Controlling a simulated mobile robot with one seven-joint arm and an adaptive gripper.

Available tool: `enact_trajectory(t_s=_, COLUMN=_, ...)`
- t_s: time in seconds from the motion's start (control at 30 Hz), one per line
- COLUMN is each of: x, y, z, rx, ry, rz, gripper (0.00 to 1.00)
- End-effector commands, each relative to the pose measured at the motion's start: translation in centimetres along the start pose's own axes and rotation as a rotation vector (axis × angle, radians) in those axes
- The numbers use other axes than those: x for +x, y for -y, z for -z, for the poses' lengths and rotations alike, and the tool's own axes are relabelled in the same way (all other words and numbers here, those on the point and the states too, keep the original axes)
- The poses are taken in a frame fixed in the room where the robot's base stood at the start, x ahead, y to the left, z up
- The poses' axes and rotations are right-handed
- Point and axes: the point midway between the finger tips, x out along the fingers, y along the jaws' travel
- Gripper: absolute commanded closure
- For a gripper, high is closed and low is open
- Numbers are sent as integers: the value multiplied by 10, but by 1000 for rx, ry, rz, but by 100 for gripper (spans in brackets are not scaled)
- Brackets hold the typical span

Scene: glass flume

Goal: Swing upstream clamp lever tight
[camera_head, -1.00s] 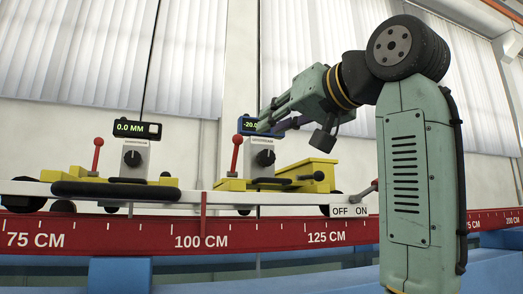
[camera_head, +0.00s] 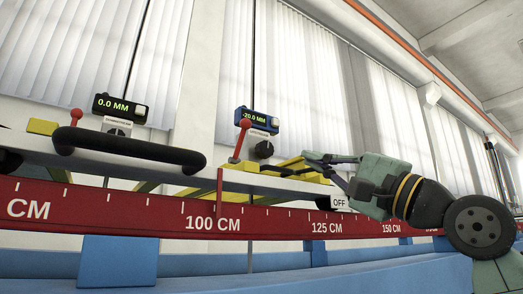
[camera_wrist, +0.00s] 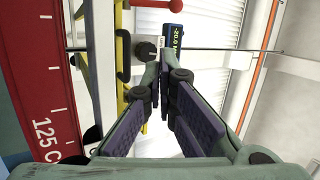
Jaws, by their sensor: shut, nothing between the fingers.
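Two red-knobbed levers show in the head view. The left red lever (camera_head: 76,116) stands beside the display reading 0.0 MM (camera_head: 120,107). The right red lever (camera_head: 241,138) leans slightly right beside the blue display reading -20.0 MM (camera_head: 257,121). I cannot tell from the frames which is the upstream one. My gripper (camera_head: 308,157) is shut and empty, right of the right lever and apart from it, by the yellow carriage (camera_head: 290,167).
A black dial (camera_head: 264,149) sits beside the right lever. A black rounded bar (camera_head: 130,146) projects in front of the left carriage. A red centimetre scale (camera_head: 270,222) runs along the front above blue beams. An OFF label (camera_head: 339,202) sits near my gripper.

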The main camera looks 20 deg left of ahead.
Motion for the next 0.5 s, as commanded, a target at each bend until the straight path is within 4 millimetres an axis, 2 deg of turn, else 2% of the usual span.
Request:
enact_trajectory(t_s=0.1, x=-7, y=-2, z=1, rx=55, ry=2, rz=23, gripper=100)
enact_trajectory(t_s=0.23, x=-1, y=-1, z=1, rx=71, ry=4, rz=28, gripper=100)
enact_trajectory(t_s=0.37, x=18, y=1, z=1, rx=69, ry=4, rz=26, gripper=100)
enact_trajectory(t_s=0.5, x=48, y=3, z=1, rx=68, ry=4, rz=25, gripper=100)
